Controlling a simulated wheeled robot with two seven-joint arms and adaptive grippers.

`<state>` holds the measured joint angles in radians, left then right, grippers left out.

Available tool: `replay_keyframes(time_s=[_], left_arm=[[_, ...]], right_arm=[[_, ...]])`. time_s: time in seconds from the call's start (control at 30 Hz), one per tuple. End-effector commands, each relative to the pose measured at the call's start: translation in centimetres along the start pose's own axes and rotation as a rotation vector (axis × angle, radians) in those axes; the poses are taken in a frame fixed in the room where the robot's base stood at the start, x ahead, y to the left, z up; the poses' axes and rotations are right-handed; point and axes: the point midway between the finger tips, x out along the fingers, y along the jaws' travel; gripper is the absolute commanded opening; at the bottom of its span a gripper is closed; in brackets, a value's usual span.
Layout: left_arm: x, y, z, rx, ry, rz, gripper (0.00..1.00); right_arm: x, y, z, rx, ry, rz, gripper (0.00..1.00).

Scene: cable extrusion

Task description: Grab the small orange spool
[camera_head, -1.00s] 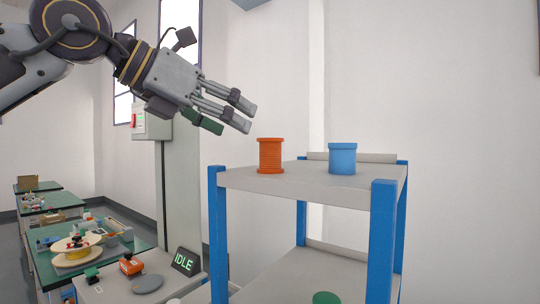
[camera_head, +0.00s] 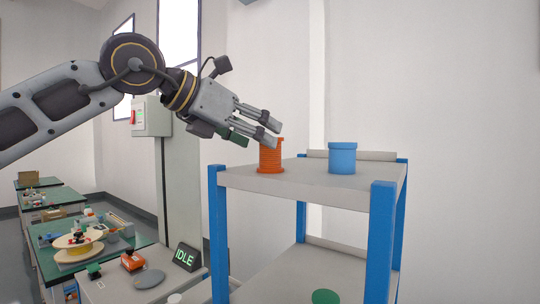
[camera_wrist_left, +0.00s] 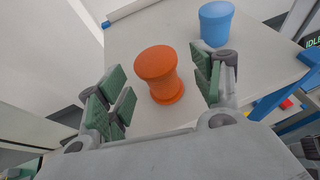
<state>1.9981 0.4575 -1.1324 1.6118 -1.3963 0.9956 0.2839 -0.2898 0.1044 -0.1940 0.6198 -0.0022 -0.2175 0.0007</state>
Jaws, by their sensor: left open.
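The small orange spool (camera_head: 271,157) stands upright on the top shelf of the blue-legged rack (camera_head: 330,186), near its left end. My left gripper (camera_head: 262,136) is open, up against the spool's upper left side in the head view. In the left wrist view the orange spool (camera_wrist_left: 159,75) stands ahead, between the lines of the two green-padded finger pairs of my left gripper (camera_wrist_left: 162,98). A gap shows on both sides, wider on the left. I cannot tell whether a finger touches the spool.
A blue spool (camera_head: 342,158) stands to the right of the orange one on the same shelf; it also shows in the left wrist view (camera_wrist_left: 216,24). A grey roll (camera_head: 350,156) lies along the shelf's back edge. A green spool top (camera_head: 325,297) shows on the lower shelf.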

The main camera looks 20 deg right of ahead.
Motion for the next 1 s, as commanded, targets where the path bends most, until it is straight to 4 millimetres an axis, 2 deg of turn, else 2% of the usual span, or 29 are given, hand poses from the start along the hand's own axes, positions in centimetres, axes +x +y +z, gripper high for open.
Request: replay_keyframes(time_s=[0.3, 0.53, 0.73, 1.0], left_arm=[[2.4, 0.4, -0.1, 0.000, 0.002, 0.000, 0.66], [4.7, 0.5, -0.2, -0.001, 0.001, 0.000, 0.66], [5.1, 0.6, -0.2, -0.001, 0.000, 0.000, 0.66], [5.1, 0.6, -0.3, -0.001, 0.000, 0.000, 0.66]], right_arm=[[-1.1, -0.1, -0.7, 0.000, 0.006, -0.002, 0.00], [-1.8, -1.4, 0.1, 0.002, -0.004, -0.016, 0.00], [-1.9, -2.8, 1.0, 0.004, -0.015, -0.030, 0.00], [-1.9, -2.9, 0.4, 0.006, -0.009, -0.031, 0.00]])
